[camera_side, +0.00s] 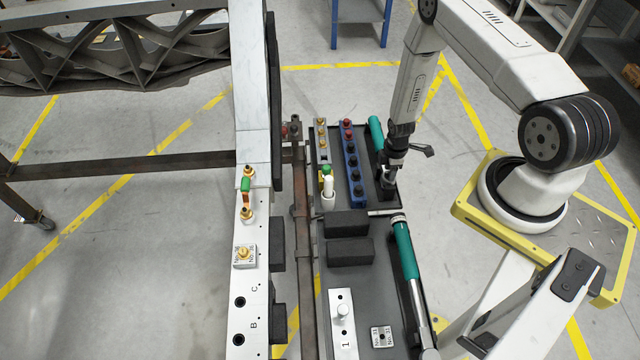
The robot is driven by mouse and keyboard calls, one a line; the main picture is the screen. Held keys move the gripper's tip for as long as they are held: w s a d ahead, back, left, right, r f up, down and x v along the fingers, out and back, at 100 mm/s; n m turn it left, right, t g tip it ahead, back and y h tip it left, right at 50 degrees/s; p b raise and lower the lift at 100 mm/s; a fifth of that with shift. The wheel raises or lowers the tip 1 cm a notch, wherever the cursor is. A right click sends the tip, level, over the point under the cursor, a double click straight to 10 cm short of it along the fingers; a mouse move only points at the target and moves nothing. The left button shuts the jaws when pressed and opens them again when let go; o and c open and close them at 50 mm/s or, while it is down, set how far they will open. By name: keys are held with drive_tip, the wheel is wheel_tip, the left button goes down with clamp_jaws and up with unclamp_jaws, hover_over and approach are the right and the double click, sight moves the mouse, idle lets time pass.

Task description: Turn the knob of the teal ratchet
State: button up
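A short teal handle (376,132), which looks like the teal ratchet, lies along the right side of the black tray. Its lower end runs behind my gripper, so its head and knob are hidden or too small to make out. My gripper (388,184) points down at the tray's right edge, just below this handle in the picture. I cannot tell whether its fingers are open or shut, or whether they touch the ratchet. A second, longer teal-handled tool (404,247) with a silver shaft lies further down on the right.
A blue rack (354,178) with red and black pieces stands left of my gripper. A green-topped white bottle (328,188) and black blocks (349,251) are near. The white chassis beam (251,300) runs along the left. A silver bar (384,213) lies below my gripper.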

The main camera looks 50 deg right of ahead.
drive_tip(key=shift+r, duration=0.1)
drive_tip(key=shift+r, duration=3.8)
drive_tip(key=shift+w+a+r, duration=0.1)
drive_tip(key=shift+w+r, duration=0.05)
drive_tip(key=shift+r, duration=0.1)
wheel_tip(320, 180, up, 8)
drive_tip(key=m, duration=0.2)
hover_over(388, 172)
drive_tip(key=w+a, duration=0.3)
drive_tip(key=a+r+m+t, duration=0.1)
drive_tip(key=a+r+m, duration=0.1)
drive_tip(key=a+r, duration=0.55)
drive_tip(key=s+a+r+m, duration=0.2)
drive_tip(key=a+r, duration=0.2)
drive_tip(key=r, duration=0.2)
drive_tip(key=s+a+r+m+t, duration=0.1)
drive_tip(key=s+a+r+m, duration=0.2)
drive_tip(key=r, duration=0.4)
drive_tip(key=shift+s+a+r+t, duration=0.15)
drive_tip(key=shift+s+a+t, duration=0.2)
drive_tip(key=shift+a, duration=0.55)
